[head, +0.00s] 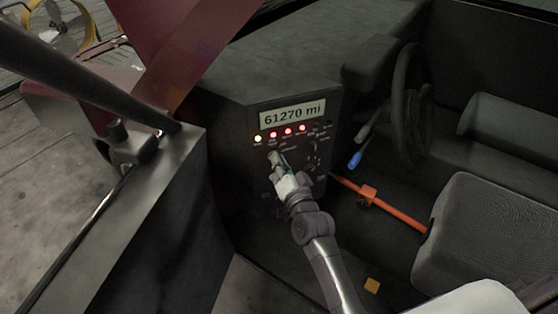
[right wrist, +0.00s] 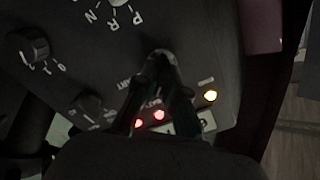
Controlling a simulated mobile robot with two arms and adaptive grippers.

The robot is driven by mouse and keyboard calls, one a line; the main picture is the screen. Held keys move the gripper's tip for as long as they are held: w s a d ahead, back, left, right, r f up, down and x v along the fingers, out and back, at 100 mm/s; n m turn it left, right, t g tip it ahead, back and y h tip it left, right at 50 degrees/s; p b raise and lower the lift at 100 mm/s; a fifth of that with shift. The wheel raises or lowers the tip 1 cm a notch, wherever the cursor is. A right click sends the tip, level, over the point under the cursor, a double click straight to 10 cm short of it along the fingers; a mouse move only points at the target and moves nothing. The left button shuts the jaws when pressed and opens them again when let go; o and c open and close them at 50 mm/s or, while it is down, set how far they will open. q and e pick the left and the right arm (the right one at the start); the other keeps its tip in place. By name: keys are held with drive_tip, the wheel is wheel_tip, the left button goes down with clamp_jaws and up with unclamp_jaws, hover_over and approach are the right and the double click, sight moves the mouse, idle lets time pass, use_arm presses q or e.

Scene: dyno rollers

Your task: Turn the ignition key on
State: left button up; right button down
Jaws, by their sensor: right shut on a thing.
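The dark control panel (head: 335,112) stands upright in the middle of the head view, with a lit mileage display (head: 292,114) reading 61270 mi. My right gripper (head: 277,157) reaches the panel's left part, below the row of lights. In the right wrist view my right gripper (right wrist: 160,60) has its fingers closed together at the panel face, on what I take to be the ignition key. The key is mostly hidden by the fingers, and its turn angle cannot be told. My left gripper is not in view.
One yellow light (head: 258,139) and several red lights (head: 288,131) glow. Knobs (right wrist: 27,44) sit close beside the gripper. A steering wheel (head: 408,105), a blue-tipped lever (head: 355,159), an orange-red lever (head: 400,212) and a grey seat (head: 490,225) are to the right.

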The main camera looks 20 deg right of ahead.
idle(0.3)
drive_tip(key=c, duration=1.2)
unclamp_jaws()
drive_tip(key=shift+c, duration=0.2)
drive_tip(key=s, duration=1.2)
drive_tip(key=shift+d, duration=0.3)
drive_tip(key=s+a+f+n+g+y, duration=0.1)
drive_tip(key=s+f+n+g, duration=0.3)
drive_tip(key=f, duration=1.2)
drive_tip(key=s+a+f+n+g, duration=0.1)
drive_tip(key=s+f+g, duration=0.4)
drive_tip(key=f, duration=1)
drive_tip(key=s+d+f+n+g, duration=0.2)
drive_tip(key=s+f, duration=0.4)
drive_tip(key=s, duration=0.4)
drive_tip(key=s+d+f+n+g+h, duration=0.1)
drive_tip(key=s+d+f+n+g, duration=0.1)
drive_tip(key=s+f, duration=0.5)
drive_tip(key=s+d+f+n+g+h, duration=0.1)
drive_tip(key=s+d+f+g, duration=0.2)
drive_tip(key=s+f, duration=0.4)
drive_tip(key=s+g, duration=0.1)
drive_tip(key=s, duration=0.5)
drive_tip(key=shift+s+d+f+n, duration=0.2)
drive_tip(key=shift+d+f+n, duration=0.05)
drive_tip(key=shift+n, duration=0.15)
